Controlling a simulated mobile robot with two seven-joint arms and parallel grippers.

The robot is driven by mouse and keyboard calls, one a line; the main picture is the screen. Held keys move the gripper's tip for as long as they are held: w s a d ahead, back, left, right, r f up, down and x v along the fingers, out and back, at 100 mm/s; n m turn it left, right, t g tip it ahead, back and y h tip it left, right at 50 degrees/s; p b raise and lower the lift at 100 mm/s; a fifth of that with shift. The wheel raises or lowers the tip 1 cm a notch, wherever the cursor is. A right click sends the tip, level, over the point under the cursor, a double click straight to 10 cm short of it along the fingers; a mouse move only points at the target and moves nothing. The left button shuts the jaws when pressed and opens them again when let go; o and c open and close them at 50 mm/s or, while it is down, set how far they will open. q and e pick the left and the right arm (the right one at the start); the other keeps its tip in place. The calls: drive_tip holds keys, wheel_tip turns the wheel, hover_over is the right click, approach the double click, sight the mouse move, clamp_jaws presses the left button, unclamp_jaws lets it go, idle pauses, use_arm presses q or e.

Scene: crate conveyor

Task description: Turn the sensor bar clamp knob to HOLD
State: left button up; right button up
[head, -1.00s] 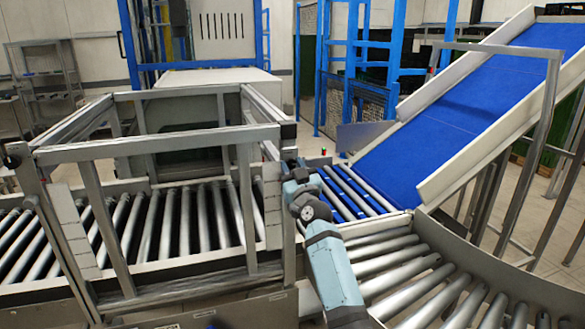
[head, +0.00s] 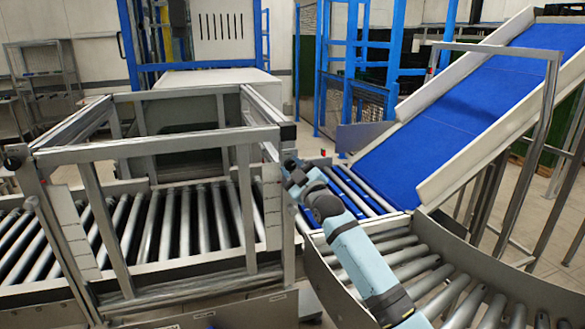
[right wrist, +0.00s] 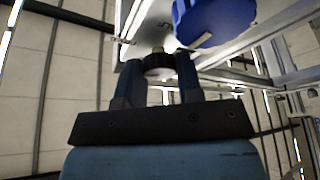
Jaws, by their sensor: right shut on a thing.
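My right gripper (right wrist: 158,80) is shut on a dark, ridged round knob (right wrist: 158,66) in the right wrist view. The knob sits between the fingertips, with a small brass-coloured part above it, next to a pale plate. Its HOLD marking and pointer position cannot be read. In the head view my right gripper (head: 291,166) is small, at the right post of the metal frame (head: 160,146) over the rollers. The knob is hidden there behind the gripper and wrist. My left gripper is not in view.
A blue round part (right wrist: 214,18) is close to the fingers in the right wrist view. The roller conveyor (head: 185,220) lies under the frame, and a curved roller section (head: 415,265) lies below my right arm. A blue inclined belt (head: 450,125) rises at the right.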

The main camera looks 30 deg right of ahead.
drive_tip(key=n, duration=0.1)
drive_tip(key=n+p, duration=0.1)
drive_tip(key=n, duration=0.1)
drive_tip(key=n+g+y+p, duration=0.1)
drive_tip(key=shift+d+r+n, duration=0.15)
drive_tip(key=shift+r+n, duration=0.15)
drive_tip(key=shift+n, duration=0.1)
drive_tip(key=n+g+p, duration=0.1)
drive_tip(key=n, duration=0.1)
drive_tip(key=n+y+p, duration=0.1)
drive_tip(key=n+p, duration=0.1)
drive_tip(key=shift+r+n+g, duration=0.1)
drive_tip(key=shift+n+g, duration=0.2)
drive_tip(key=shift+g, duration=0.1)
drive_tip(key=shift+n+g+p, duration=0.4)
drive_tip(key=shift+n+p, duration=0.1)
drive_tip(key=shift+n, duration=0.9)
drive_tip(key=shift+n+g, duration=0.3)
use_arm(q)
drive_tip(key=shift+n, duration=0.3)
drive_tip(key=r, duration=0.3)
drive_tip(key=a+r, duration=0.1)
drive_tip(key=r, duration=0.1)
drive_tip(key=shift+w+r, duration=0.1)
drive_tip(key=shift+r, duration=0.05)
use_arm(e)
drive_tip(key=o, duration=0.9)
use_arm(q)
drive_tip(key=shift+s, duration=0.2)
